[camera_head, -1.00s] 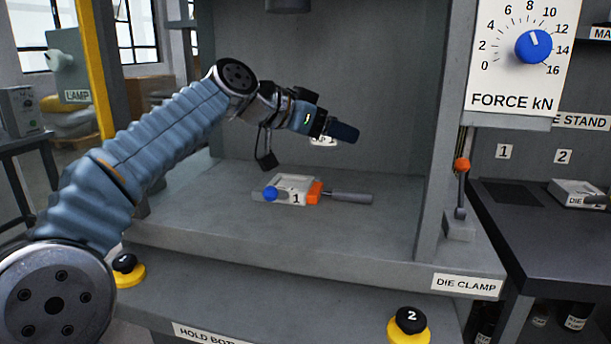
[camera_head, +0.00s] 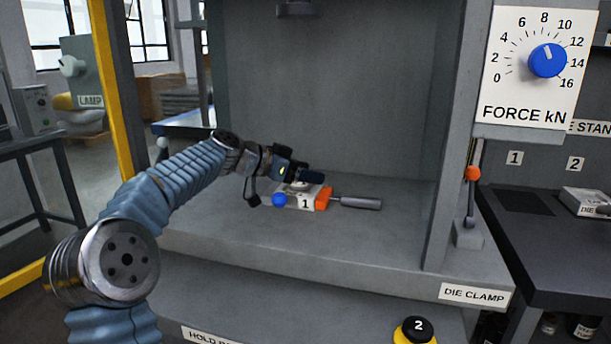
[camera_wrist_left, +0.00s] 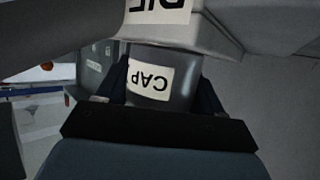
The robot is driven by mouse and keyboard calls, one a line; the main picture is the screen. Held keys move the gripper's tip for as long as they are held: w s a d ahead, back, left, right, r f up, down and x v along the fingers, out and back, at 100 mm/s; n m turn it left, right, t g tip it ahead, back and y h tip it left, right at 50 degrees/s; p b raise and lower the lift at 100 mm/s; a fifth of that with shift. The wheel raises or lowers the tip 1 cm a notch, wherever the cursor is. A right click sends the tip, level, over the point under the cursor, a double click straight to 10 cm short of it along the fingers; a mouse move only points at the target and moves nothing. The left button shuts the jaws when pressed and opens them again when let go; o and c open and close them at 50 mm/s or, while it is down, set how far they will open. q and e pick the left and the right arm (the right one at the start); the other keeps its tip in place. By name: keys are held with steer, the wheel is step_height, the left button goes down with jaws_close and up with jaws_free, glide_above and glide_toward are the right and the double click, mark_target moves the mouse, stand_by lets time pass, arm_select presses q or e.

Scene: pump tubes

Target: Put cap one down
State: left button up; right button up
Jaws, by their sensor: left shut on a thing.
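My left gripper (camera_head: 311,175) is shut on cap one, a grey metal cap (camera_head: 298,186) with a white label. The cap is right over die 1 (camera_head: 288,203), a pale block with a "1" label, a blue knob, an orange part and a grey handle. In the left wrist view the cap (camera_wrist_left: 185,90) sits between the fingers, its "CAP" label upside down, close against the die (camera_wrist_left: 215,28). I cannot tell whether the cap touches the die. My right gripper is not in view.
The die stands on the grey press bed (camera_head: 390,235), between side walls and below a ram (camera_head: 295,8). A lever with an orange knob (camera_head: 473,173) is on the right post. A second die (camera_head: 588,200) is on the dark side table. The bed around die 1 is clear.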

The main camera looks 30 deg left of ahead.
arm_select(q)
steer(key=shift+d+f, duration=0.1)
steer(key=shift+f, duration=0.3)
steer(key=shift+f, duration=0.1)
steer(key=o, duration=1.3)
steer(key=shift+c, duration=0.2)
steer(key=shift+s+r, duration=0.1)
steer(key=shift+r, duration=0.1)
steer(key=b+v, duration=0.2)
steer(key=v, duration=1)
steer(key=shift+f, duration=0.1)
